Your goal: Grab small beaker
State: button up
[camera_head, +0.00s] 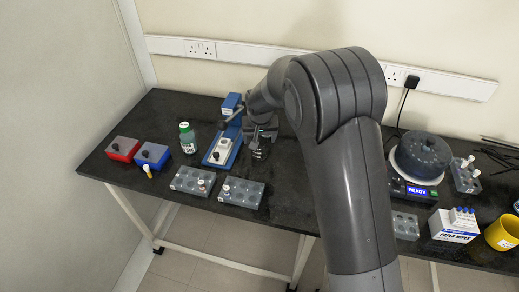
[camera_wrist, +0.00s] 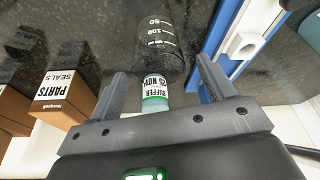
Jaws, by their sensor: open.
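In the head view my gripper (camera_head: 262,138) is over the back of the bench, right of a blue-and-white device. The beaker there is dark and partly hidden under the gripper.
The blue-framed device (camera_head: 223,150) stands close left of the gripper. A green-capped bottle (camera_head: 187,138), blue box (camera_head: 152,155) and red box (camera_head: 123,149) are farther left. Grey tube racks (camera_head: 241,193) sit in front. Brown boxes (camera_wrist: 62,97) show left in the wrist view.

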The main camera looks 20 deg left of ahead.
jog(key=shift+x, duration=3.15)
jog(key=shift+s, duration=0.15)
jog(key=c, duration=1.1)
